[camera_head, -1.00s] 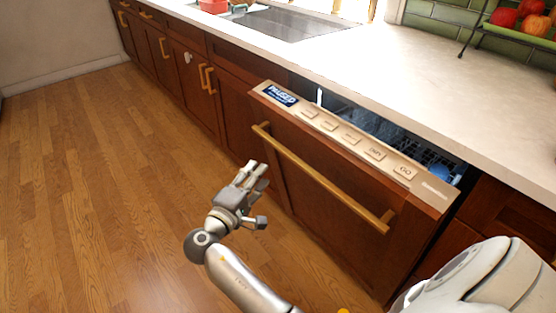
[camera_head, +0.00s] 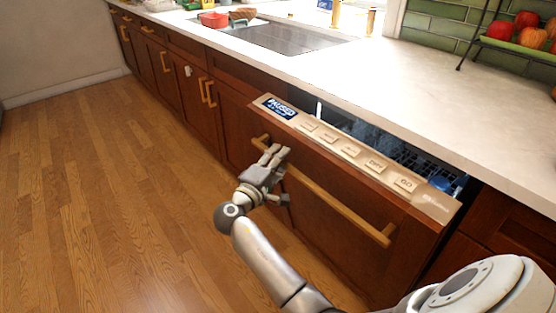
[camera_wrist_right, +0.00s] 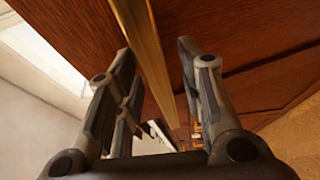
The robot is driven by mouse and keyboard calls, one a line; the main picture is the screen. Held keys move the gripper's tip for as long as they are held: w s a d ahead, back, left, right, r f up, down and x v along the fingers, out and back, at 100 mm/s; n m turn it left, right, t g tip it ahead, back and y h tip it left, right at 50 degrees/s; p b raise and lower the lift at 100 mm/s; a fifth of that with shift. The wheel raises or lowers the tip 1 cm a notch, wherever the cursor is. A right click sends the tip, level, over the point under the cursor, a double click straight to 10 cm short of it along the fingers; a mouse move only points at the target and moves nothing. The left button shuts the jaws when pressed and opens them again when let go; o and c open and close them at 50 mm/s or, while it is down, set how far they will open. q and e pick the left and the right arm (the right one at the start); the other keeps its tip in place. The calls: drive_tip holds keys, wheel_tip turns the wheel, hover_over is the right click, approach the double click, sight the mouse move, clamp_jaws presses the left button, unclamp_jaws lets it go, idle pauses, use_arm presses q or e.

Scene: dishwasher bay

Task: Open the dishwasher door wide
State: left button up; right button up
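The dishwasher door (camera_head: 340,185) is dark wood with a beige control panel (camera_head: 352,152) along its top and a display reading "PAUSED". It is tilted partly open, with a gap under the counter. A long brass handle bar (camera_head: 335,203) runs across its front. My right gripper (camera_head: 276,165) is at the left part of the handle. In the right wrist view its fingers (camera_wrist_right: 158,75) are spread, and the brass bar (camera_wrist_right: 147,55) passes between them. Contact with the bar cannot be told. My left gripper is not in view.
A rack with a blue item (camera_head: 441,184) shows inside the gap. The counter (camera_head: 430,100) above holds a sink (camera_head: 288,38) and a fruit rack (camera_head: 515,45). Brown cabinets with handles (camera_head: 207,92) continue to the left. The wooden floor (camera_head: 110,200) is clear.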

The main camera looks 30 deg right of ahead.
clamp_jaws()
drive_tip(key=shift+a+f, duration=0.1)
drive_tip(key=shift+f, duration=0.05)
idle(0.4)
